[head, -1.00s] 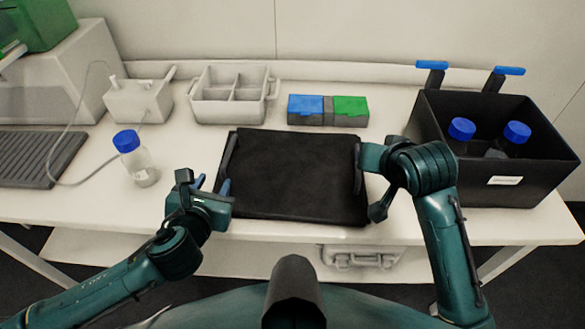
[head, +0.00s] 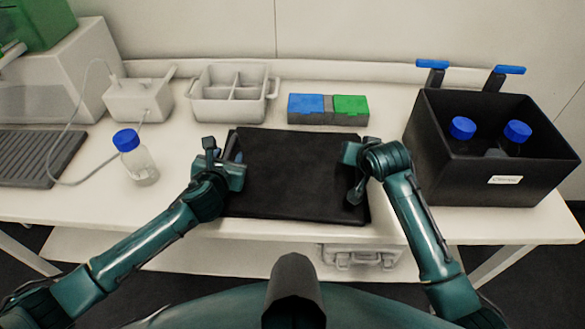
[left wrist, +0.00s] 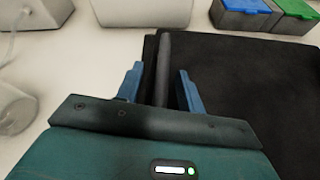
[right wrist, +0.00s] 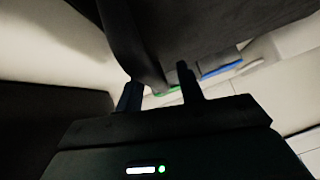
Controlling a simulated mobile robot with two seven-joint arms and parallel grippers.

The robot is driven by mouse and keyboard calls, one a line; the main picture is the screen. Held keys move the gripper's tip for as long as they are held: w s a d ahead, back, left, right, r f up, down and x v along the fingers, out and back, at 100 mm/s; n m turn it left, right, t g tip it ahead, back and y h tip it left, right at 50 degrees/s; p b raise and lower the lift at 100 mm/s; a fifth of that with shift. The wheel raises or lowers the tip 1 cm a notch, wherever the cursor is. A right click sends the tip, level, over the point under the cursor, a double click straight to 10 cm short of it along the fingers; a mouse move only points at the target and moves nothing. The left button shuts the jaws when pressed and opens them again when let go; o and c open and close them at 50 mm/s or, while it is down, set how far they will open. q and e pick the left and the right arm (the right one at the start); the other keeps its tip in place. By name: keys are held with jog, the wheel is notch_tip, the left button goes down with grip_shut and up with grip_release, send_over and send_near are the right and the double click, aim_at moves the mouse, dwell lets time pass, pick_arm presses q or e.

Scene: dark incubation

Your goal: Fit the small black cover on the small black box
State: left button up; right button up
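The black cover (head: 292,178) lies flat on the table in the middle, a dark panel with an upright handle on its left and right sides. My left gripper (head: 229,158) is at the left handle; in the left wrist view its blue fingers are open, one on each side of the handle (left wrist: 163,70), with gaps. My right gripper (head: 350,162) is at the right edge; the right wrist view shows its fingers apart, with the dark handle (right wrist: 127,45) between or just beyond them. The black box (head: 470,180) stands open-topped at the right, holding two blue-capped bottles (head: 462,129) (head: 516,132).
A blue-and-green lidded case (head: 327,116) and a white divided caddy (head: 232,112) stand behind the cover. A blue-capped bottle (head: 142,165) stands left of my left gripper. Two blue-topped posts (head: 437,73) rise behind the box. A strip of table between cover and box is clear.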

pick_arm(q)
jog(key=shift+w, duration=0.1)
jog(key=shift+c, duration=0.4)
pick_arm(e)
jog(key=shift+c, duration=0.4)
pick_arm(q)
grip_shut()
pick_arm(e)
grip_shut()
